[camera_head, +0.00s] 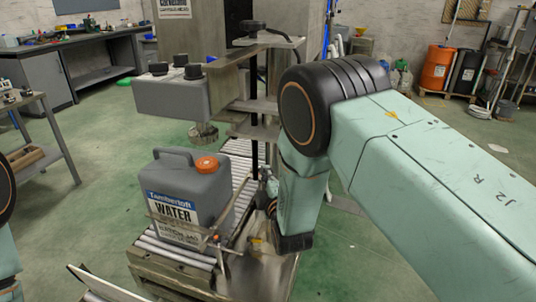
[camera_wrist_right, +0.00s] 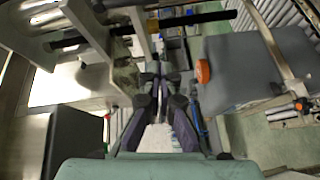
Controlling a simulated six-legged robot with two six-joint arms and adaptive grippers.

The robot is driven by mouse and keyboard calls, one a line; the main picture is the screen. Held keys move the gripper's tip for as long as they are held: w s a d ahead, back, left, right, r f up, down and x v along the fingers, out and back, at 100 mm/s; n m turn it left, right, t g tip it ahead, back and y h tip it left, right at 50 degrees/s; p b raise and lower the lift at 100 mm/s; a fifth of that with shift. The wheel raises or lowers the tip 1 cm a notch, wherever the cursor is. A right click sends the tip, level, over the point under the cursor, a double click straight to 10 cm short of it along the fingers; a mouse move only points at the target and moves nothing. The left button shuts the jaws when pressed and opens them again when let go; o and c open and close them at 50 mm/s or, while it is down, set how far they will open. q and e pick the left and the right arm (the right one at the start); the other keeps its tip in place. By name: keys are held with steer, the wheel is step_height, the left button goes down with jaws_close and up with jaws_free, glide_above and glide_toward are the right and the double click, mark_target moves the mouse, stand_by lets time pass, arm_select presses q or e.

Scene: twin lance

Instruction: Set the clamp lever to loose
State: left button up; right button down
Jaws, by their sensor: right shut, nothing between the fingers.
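My right gripper (camera_wrist_right: 156,72) is shut and empty in the wrist view, its dark fingers close together. In the head view my right arm reaches down beside the conveyor and its wrist hides part of the machine. A grey jerrycan (camera_head: 190,205) with an orange cap and a WATER label stands upright on the rollers; it shows right of my fingers in the wrist view (camera_wrist_right: 255,70). I cannot tell for certain which part is the clamp lever. A thin rail with a small reddish end (camera_head: 215,238) runs beside the can. My left gripper is out of view.
A grey box with black knobs (camera_head: 172,98) and a metal column with a black handle (camera_head: 254,27) stand above the conveyor (camera_head: 240,160). A black rod (camera_wrist_right: 190,20) crosses the wrist view above my fingers. Open green floor (camera_head: 95,130) lies left.

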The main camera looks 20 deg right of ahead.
steer(key=w+d+n+b, duration=0.1)
steer(key=w+d+b, duration=0.1)
steer(key=w+d, duration=0.3)
steer(key=w, duration=0.3)
steer(key=shift+w+d+r+n, duration=0.15)
steer(key=shift+w+r+n, duration=0.05)
steer(key=shift+r+n, duration=0.1)
stand_by(0.9)
stand_by(0.3)
